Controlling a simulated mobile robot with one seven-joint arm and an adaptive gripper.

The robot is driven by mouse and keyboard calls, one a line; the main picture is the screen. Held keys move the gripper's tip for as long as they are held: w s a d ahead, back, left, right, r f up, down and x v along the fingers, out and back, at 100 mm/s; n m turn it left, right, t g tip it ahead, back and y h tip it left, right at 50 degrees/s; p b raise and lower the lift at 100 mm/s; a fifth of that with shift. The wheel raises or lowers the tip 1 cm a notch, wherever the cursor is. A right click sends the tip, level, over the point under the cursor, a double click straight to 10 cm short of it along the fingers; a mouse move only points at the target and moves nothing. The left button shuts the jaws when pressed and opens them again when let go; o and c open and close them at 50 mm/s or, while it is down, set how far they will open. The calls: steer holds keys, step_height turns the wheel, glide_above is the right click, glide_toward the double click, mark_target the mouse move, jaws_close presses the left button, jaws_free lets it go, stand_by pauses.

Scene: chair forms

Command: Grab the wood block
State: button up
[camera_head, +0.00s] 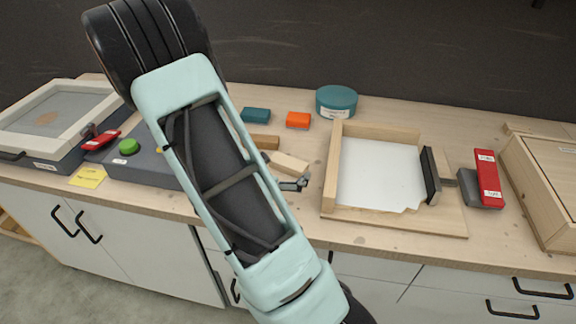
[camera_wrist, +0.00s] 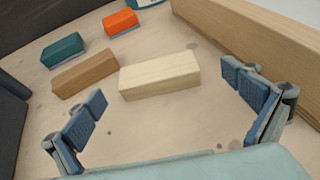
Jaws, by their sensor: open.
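A pale wood block (camera_wrist: 160,75) lies in the middle of the wrist view, just beyond and between my fingertips. It also shows in the head view (camera_head: 289,163), right of my arm. A darker brown wood block (camera_wrist: 86,73) lies to its left, close beside it; in the head view (camera_head: 266,142) my arm partly hides it. My gripper (camera_wrist: 168,100) is open, one finger at each side of the wrist view, with nothing between the fingers. In the head view one fingertip shows near the pale block and the other is hidden by my arm.
A teal block (camera_head: 256,115), an orange block (camera_head: 298,120) and a round teal container (camera_head: 336,102) stand behind the wood blocks. A wood-framed tray (camera_head: 335,165) is close on the right. A grey box with a green button (camera_head: 128,147) stands left of my arm.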

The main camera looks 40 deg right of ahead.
mark_target(287, 163)
steer(key=x, duration=0.5)
steer(key=shift+w+a, duration=0.15)
steer(key=shift+w, duration=0.05)
steer(key=c, duration=1.3)
